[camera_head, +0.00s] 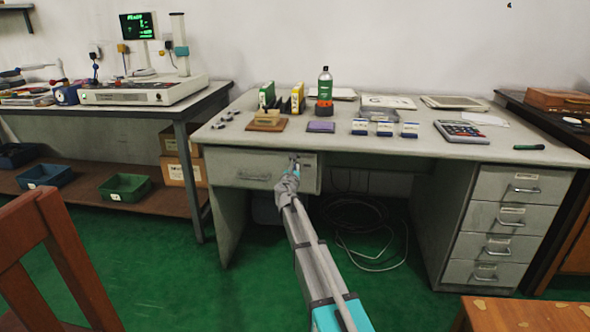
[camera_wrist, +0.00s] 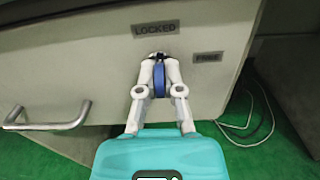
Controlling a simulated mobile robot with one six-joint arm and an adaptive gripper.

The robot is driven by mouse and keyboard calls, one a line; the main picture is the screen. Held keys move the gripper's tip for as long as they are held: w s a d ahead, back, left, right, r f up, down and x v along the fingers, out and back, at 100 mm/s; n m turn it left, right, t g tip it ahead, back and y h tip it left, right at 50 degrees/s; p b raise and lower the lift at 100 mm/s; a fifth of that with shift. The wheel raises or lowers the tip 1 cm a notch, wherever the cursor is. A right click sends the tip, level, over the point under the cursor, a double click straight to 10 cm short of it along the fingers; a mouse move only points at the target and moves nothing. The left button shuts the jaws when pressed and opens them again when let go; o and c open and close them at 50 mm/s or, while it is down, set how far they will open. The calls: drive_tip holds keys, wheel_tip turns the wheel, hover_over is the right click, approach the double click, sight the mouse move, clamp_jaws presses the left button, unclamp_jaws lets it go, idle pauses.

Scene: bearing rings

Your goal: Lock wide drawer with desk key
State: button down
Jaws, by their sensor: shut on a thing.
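The wide drawer (camera_head: 239,167) is at the left under the desk top and looks shut, its front flush with the desk. In the wrist view its pale front (camera_wrist: 90,72) fills the upper part, with a metal handle (camera_wrist: 50,122) at the left. My gripper (camera_wrist: 159,64) is shut on the blue desk key (camera_wrist: 159,80), up against the lock spot on the drawer front. The key's bow stands upright below the "LOCKED" label (camera_wrist: 155,29). A "FREE" label (camera_wrist: 208,57) is to its right. The key's tip and the keyhole are hidden by the fingertips. My gripper also shows in the head view (camera_head: 294,165).
A drawer stack (camera_head: 500,220) is at the right. Cables (camera_head: 365,235) lie on the green floor. A wooden chair (camera_head: 50,240) stands at the front left.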

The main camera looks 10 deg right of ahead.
drive_tip(key=shift+n, duration=0.4)
drive_tip(key=c, duration=0.8)
unclamp_jaws()
drive_tip(key=shift+v, duration=6)
